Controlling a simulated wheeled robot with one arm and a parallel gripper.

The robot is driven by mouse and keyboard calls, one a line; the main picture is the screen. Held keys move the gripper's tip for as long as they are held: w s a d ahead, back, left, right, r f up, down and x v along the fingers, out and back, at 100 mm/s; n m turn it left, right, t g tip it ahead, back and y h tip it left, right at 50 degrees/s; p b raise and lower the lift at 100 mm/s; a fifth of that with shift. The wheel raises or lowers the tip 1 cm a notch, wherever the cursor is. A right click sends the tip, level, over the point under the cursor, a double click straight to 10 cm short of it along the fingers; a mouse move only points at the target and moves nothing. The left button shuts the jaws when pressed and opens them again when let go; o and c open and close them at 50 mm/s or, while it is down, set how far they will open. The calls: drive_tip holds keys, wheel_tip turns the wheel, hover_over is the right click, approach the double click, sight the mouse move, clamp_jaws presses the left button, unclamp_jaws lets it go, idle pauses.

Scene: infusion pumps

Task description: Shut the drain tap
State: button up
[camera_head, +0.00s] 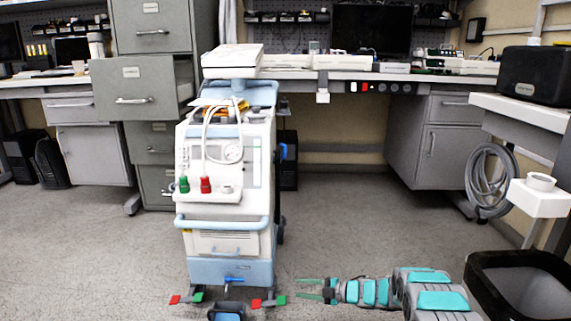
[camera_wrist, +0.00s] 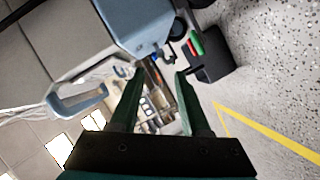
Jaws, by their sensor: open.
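A pale blue and white medical machine (camera_head: 228,200) on castors stands left of centre in the head view. The drain tap (camera_head: 233,280) has a small blue handle low on its front and lies roughly level. My gripper (camera_head: 300,288) is to the right of the machine's base, low over the floor, fingers pointing left toward it. It is open and empty, apart from the tap. In the wrist view my gripper (camera_wrist: 160,74) has both green fingers spread, with the machine's blue lower body (camera_wrist: 137,22) ahead.
A dark container with blue inside (camera_head: 227,312) is on the floor below the tap. Castors with red and green pedals (camera_head: 270,301) flank the base; one pedal (camera_wrist: 196,43) is close ahead in the wrist view. A black bin (camera_head: 520,262) stands at right. Floor behind my arm is clear.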

drive_tip(key=w+d+r+m+t+h+p, duration=0.25)
drive_tip(key=w+d+r+m+h, duration=0.2)
drive_tip(key=d+r, duration=0.3)
drive_tip(key=w+d+r+m+t+h+p, duration=0.1)
drive_tip(key=w+d+r+m+t+h, duration=0.2)
drive_tip(key=w+d+r+h, duration=0.45)
drive_tip(key=s+d+r+m+h+p, duration=0.2)
drive_tip(key=s+d+r+m+h, duration=0.5)
drive_tip(key=s+r, duration=0.75)
drive_tip(key=s+d+r+m+g+p, duration=0.1)
drive_tip(key=s+r+m+g, duration=0.25)
drive_tip(key=s, duration=0.75)
drive_tip(key=s+r+m+g+p, duration=0.2)
drive_tip(key=s+r+m+g, duration=0.15)
drive_tip(key=s, duration=0.65)
drive_tip(key=s+a+m+g+y+p, duration=0.1)
drive_tip(key=s+a, duration=0.3)
drive_tip(key=s, duration=0.7)
drive_tip(key=s+a+m+g+y, duration=0.1)
drive_tip(key=s+a, duration=0.4)
drive_tip(key=s, duration=0.6)
drive_tip(key=s+a+m+g+y+p, duration=0.1)
drive_tip(key=s+a+m+g+y, duration=0.1)
drive_tip(key=s, duration=0.9)
drive_tip(key=a+g+y, duration=0.1)
drive_tip(key=a+g, duration=0.1)
drive_tip(key=a, duration=0.1)
drive_tip(key=shift+a+p, duration=0.2)
drive_tip(key=shift+p, duration=0.1)
